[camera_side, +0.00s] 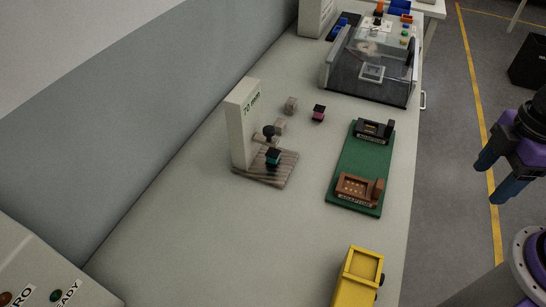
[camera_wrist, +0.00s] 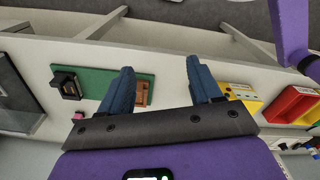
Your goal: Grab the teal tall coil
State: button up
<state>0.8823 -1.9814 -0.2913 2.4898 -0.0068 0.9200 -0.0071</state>
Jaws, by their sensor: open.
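The teal coil (camera_side: 273,157) is a small dark piece with a teal band in the side view. It sits on a slatted wooden stand (camera_side: 264,172) beside a tall pale block marked 70 mm (camera_side: 243,125). I cannot make it out in the wrist view. My gripper (camera_side: 491,180) is at the right of the side view, beyond the table's right edge and well away from the coil. Its two blue fingers are apart in the wrist view (camera_wrist: 161,68), with nothing between them.
A small pink and black piece (camera_side: 319,114) and grey blocks (camera_side: 291,104) lie behind the stand. A green board (camera_side: 360,151) holds a black and a brown fixture. A yellow bin (camera_side: 345,290) stands in front, and a clear-walled enclosure (camera_side: 385,93) at the back. A red bin (camera_wrist: 290,104) shows in the wrist view.

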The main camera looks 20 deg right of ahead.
jog(key=w+a+n+t+h, duration=0.1)
jog(key=w+a+n+h, duration=0.25)
jog(key=w+a, duration=0.75)
jog(key=w+a+f+n+t+h, duration=0.25)
jog(key=w+a+n, duration=0.2)
jog(key=a, duration=0.45)
jog(key=w+a+f+n+t+h, duration=0.1)
jog(key=w+a+f+n+t, duration=0.15)
jog(key=w+a, duration=0.5)
jog(key=n+t+h, duration=0.2)
jog(key=n+t, duration=0.1)
jog(key=n, duration=0.1)
send_near(271, 156)
jog(key=shift+g, duration=0.3)
jog(key=x, duration=1.1)
jog(key=shift+w+d+f, duration=0.1)
jog(key=shift+w+d, duration=0.05)
jog(key=shift+w, duration=0.15)
jog(key=c, duration=1)
jog(key=shift+c, duration=0.2)
